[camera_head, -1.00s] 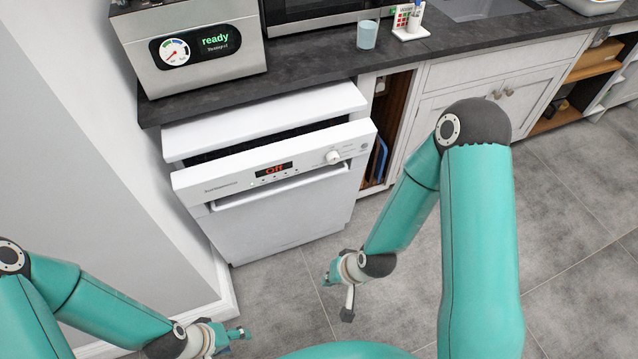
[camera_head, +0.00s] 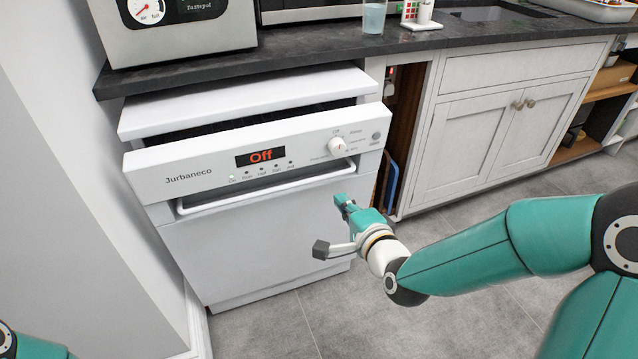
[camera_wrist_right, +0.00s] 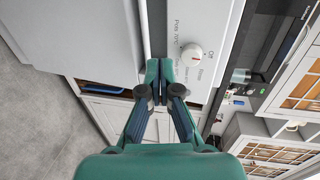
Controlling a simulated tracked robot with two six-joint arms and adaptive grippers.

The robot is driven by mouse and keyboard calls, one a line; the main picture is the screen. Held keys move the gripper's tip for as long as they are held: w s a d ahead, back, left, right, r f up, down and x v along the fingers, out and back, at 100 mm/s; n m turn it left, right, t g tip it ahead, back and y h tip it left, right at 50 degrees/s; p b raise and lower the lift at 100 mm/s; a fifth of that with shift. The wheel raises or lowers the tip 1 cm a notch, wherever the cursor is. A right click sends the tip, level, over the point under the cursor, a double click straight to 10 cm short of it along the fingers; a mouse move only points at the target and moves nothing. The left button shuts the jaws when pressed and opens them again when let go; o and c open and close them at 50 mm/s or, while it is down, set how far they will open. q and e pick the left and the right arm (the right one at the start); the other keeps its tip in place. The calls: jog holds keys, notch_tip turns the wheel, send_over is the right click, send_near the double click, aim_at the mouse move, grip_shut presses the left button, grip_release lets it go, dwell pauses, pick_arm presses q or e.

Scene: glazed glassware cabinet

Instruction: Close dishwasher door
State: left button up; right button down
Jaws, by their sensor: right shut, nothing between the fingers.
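The dishwasher door (camera_head: 262,235) is white, with a black display reading "Off", a round knob and a handle bar (camera_head: 265,188). It stands slightly ajar, tilted forward, with a dark gap between its top edge and the white top panel (camera_head: 250,103). My right gripper (camera_head: 341,200) is shut and empty at the right end of the handle, in front of the door. In the right wrist view the shut fingertips (camera_wrist_right: 159,64) are close to the door front beside the knob (camera_wrist_right: 191,55); I cannot tell if they touch. My left gripper is out of view.
A dark worktop (camera_head: 300,55) runs above the dishwasher, carrying a metal appliance (camera_head: 175,35) and a glass (camera_head: 374,17). White cupboards (camera_head: 490,125) stand to the right, past a narrow open compartment. A wall is close on the left. Grey floor in front is free.

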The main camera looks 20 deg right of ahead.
aim_at(315, 164)
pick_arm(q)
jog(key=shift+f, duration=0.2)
pick_arm(e)
jog(key=r+x, duration=0.1)
jog(key=x, duration=1.2)
jog(key=shift+w, duration=0.4)
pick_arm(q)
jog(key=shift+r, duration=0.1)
pick_arm(e)
jog(key=shift+r, duration=0.15)
